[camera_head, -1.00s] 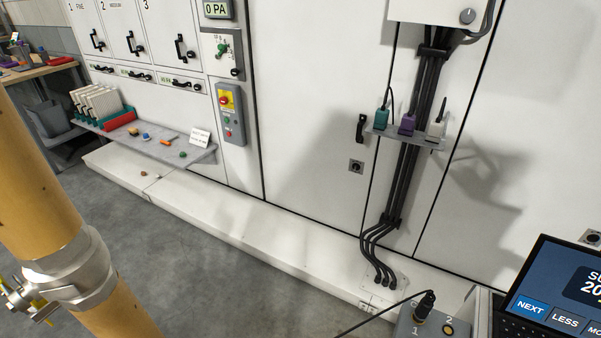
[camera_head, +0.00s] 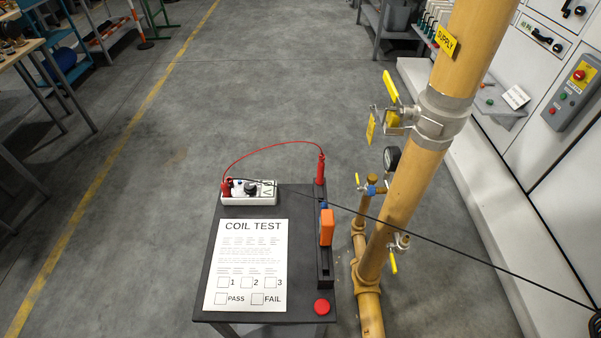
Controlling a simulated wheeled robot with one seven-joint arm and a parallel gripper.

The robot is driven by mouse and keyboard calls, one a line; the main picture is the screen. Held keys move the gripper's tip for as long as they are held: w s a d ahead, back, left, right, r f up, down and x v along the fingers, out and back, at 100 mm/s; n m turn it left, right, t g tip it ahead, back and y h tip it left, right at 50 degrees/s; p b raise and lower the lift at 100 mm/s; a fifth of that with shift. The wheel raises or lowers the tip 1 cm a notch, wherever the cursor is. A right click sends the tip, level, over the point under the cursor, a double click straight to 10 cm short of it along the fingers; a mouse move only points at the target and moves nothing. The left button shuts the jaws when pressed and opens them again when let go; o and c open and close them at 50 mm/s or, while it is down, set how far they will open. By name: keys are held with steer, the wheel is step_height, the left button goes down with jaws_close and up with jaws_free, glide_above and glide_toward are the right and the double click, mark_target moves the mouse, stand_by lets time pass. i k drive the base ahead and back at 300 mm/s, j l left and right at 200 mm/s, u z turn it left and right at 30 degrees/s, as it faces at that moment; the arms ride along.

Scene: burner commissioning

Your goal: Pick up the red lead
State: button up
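The red lead (camera_head: 271,146) arcs above the back of a small dark test table. One end is at the white meter (camera_head: 249,192) at the table's back left. Its red probe (camera_head: 320,169) stands upright at the back end of a black rail (camera_head: 324,245) along the table's right side. A thin black lead runs from the meter off to the right edge of the picture. My gripper does not show in the head view.
A COIL TEST sheet (camera_head: 245,265), an orange block (camera_head: 326,227) and a red button (camera_head: 321,307) are on the table. A yellow supply pipe (camera_head: 412,180) with valves and a gauge (camera_head: 391,158) stands close on the right. Open floor (camera_head: 150,200) lies left and behind.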

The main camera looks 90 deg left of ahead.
mark_target(319, 182)
steer(key=u, duration=1.95)
steer(key=z, duration=1.6)
steer(key=u, duration=1.6)
steer(key=i+j+z, duration=0.1)
steer(key=j+z, duration=0.2)
steer(key=j, duration=0.55)
